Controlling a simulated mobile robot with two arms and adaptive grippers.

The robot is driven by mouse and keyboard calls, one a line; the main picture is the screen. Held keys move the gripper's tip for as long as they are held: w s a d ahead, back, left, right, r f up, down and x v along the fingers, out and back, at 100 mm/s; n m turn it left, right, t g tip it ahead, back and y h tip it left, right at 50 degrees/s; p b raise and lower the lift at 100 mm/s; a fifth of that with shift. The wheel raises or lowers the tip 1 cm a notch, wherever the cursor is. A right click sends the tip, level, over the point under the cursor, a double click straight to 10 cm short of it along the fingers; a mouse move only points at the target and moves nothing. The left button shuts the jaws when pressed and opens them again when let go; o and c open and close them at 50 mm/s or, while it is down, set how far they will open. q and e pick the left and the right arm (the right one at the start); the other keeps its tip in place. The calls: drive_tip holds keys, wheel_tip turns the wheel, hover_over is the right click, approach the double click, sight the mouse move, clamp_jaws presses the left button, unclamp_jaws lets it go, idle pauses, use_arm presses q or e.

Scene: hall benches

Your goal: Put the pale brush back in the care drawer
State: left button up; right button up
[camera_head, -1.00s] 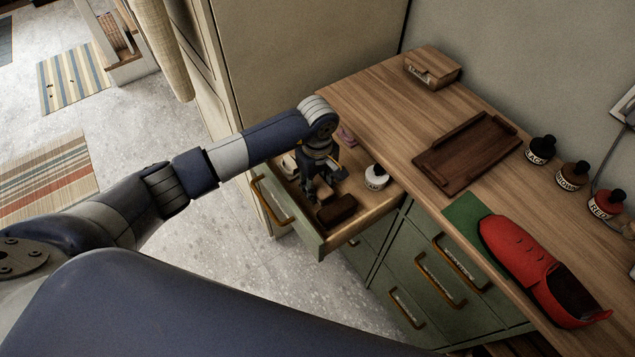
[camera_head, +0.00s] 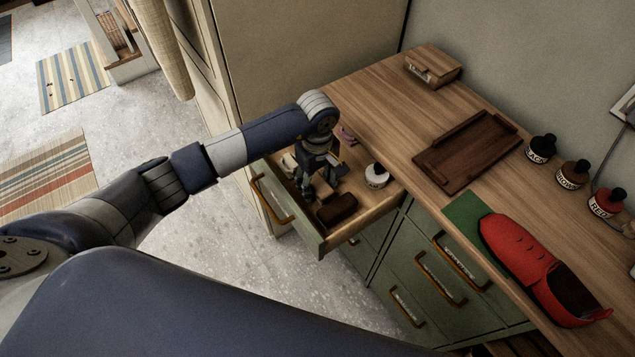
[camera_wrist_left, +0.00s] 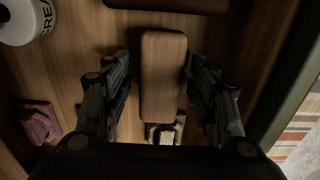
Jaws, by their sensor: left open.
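The care drawer (camera_head: 368,229) is pulled out, with its green front and bar handle to the left. A pale wooden brush (camera_wrist_left: 163,78) lies in it; in the head view it shows partly behind my fingers (camera_head: 322,190). My left gripper (camera_head: 322,180) is over the drawer, pointing down. In the left wrist view its fingers (camera_wrist_left: 160,88) stand open on either side of the brush, with a visible gap on both sides. Whether the fingertips reach down to the brush's level is hard to tell. My right gripper is not in view.
In the drawer, a dark brush (camera_head: 337,209), a white cream jar (camera_head: 376,176), a pinkish cloth (camera_head: 347,136) and a light item (camera_head: 289,162) surround my gripper. The bench top holds a brown tray (camera_head: 468,151), a red shoe (camera_head: 530,263), bottles (camera_head: 541,149) and a wooden box (camera_head: 433,67).

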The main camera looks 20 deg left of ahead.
sight(317, 182)
use_arm(q)
wheel_tip(317, 182, up, 11)
drive_tip(key=b, duration=0.2)
idle(0.6)
